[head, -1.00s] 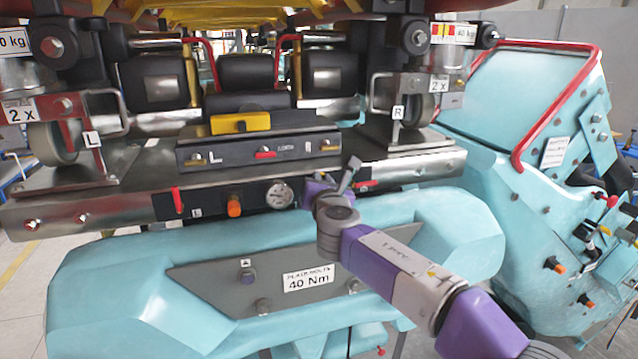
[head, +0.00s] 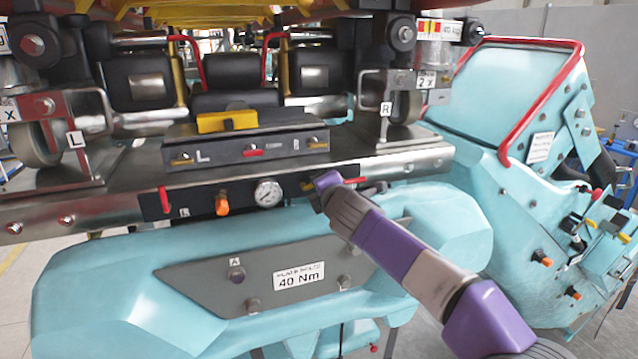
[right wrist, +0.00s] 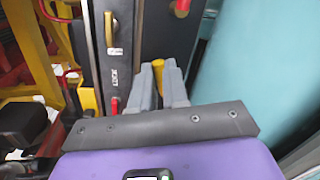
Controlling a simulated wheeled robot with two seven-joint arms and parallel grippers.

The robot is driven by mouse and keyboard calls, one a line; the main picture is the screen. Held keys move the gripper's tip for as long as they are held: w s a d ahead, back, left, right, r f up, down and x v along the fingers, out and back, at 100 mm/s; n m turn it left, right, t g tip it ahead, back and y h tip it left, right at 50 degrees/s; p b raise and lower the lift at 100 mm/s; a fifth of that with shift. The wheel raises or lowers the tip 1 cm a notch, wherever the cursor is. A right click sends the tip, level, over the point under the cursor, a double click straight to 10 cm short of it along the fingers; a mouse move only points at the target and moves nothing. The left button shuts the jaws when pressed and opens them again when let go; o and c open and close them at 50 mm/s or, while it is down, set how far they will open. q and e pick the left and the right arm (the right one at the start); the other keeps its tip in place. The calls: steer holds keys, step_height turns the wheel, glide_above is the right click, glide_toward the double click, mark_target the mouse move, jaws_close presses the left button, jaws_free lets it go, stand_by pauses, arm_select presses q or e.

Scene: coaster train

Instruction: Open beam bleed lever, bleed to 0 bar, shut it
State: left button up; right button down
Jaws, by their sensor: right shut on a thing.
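The metal beam (head: 100,209) carries a black panel with a round pressure gauge (head: 268,194), whose reading is too small to tell. A yellow lever (head: 308,186) shows on this panel right of the gauge, partly hidden by my right gripper (head: 317,197). In the right wrist view, the grey fingers of my right gripper (right wrist: 163,82) are shut on the yellow lever (right wrist: 158,66). How far the lever is turned cannot be told. My left gripper is not in view.
An orange knob (head: 222,204) and a red lever (head: 164,200) sit left of the gauge. Another red lever (head: 355,181) is close right of my right gripper. A turquoise body (head: 110,292) with a grey plate (head: 210,284) lies below the beam.

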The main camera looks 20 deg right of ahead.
steer(key=shift+d+f+m+y, duration=0.1)
steer(key=shift+f+m+y, duration=0.2)
steer(key=shift+m, duration=0.5)
steer(key=shift+d+f+m+y, duration=0.1)
steer(key=shift+f+m+y, duration=0.2)
steer(key=shift+m, duration=0.5)
steer(key=c, duration=1.1)
jaws_free()
steer(key=s, duration=0.2)
steer(key=s+r, duration=0.1)
steer(key=s, duration=0.2)
steer(key=s+b, duration=0.1)
steer(key=s, duration=0.1)
steer(key=shift+s+r, duration=0.25)
steer(key=shift+d, duration=0.1)
